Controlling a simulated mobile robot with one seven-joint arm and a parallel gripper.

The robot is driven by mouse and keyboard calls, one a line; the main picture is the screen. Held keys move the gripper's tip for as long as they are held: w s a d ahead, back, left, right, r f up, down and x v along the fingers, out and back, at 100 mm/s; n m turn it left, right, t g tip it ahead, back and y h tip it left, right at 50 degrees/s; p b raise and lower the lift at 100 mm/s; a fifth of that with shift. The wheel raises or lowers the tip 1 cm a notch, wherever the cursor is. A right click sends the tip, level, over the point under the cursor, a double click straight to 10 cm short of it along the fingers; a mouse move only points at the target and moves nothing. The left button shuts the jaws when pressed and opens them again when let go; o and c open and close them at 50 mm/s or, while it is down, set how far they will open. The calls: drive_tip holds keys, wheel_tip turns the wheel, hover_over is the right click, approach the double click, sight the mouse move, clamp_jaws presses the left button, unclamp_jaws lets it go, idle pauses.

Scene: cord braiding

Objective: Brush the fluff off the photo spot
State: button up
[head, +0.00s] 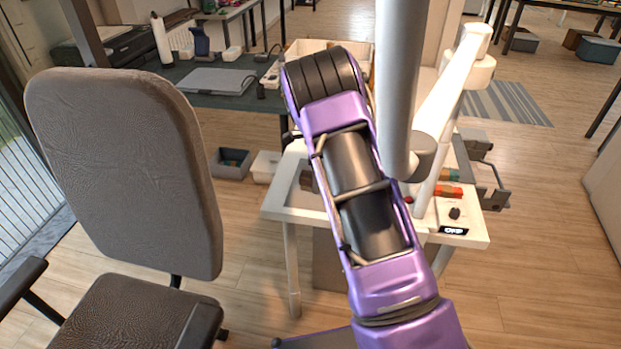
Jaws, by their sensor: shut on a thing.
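My purple arm reaches forward over a small white table (283,204) and covers much of its top. My gripper is not visible; it is hidden beyond the arm or out of frame. I cannot make out any fluff, brush or marked photo spot in this view. An orange-red piece (447,191) and a teal-and-tan piece (450,174) lie on the table's right part. Near its front right corner is a panel with a black knob (454,213) and a small dark display (454,230).
A grey office chair (125,160) stands close on the left. A dark desk (205,97) with a closed laptop (217,81) and a white bin stands behind. A white jointed stand (452,100) rises by the table's right side.

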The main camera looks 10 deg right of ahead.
drive_tip(key=shift+s+d+f, duration=0.1)
drive_tip(key=shift+s+d, duration=0.25)
drive_tip(key=shift+d, duration=0.25)
drive_tip(key=shift+s+d+f, duration=0.1)
drive_tip(key=shift+s+d, duration=0.2)
drive_tip(key=shift+d, duration=0.3)
drive_tip(key=shift+s+d+r, duration=0.1)
drive_tip(key=shift+s+d, duration=0.3)
drive_tip(key=shift+d, duration=0.55)
drive_tip(key=shift+s+d+r, duration=0.1)
drive_tip(key=shift+s+d, duration=0.25)
drive_tip(key=shift+d, duration=0.65)
drive_tip(key=shift+s+d, duration=0.4)
drive_tip(key=shift+d, duration=0.55)
drive_tip(key=shift+w+r, duration=0.1)
drive_tip(key=shift+r, duration=0.05)
drive_tip(key=shift+r+p, duration=2.1)
drive_tip(key=shift+r, duration=0.85)
wheel_tip(320, 180, up, 3)
drive_tip(key=shift+p, duration=0.45)
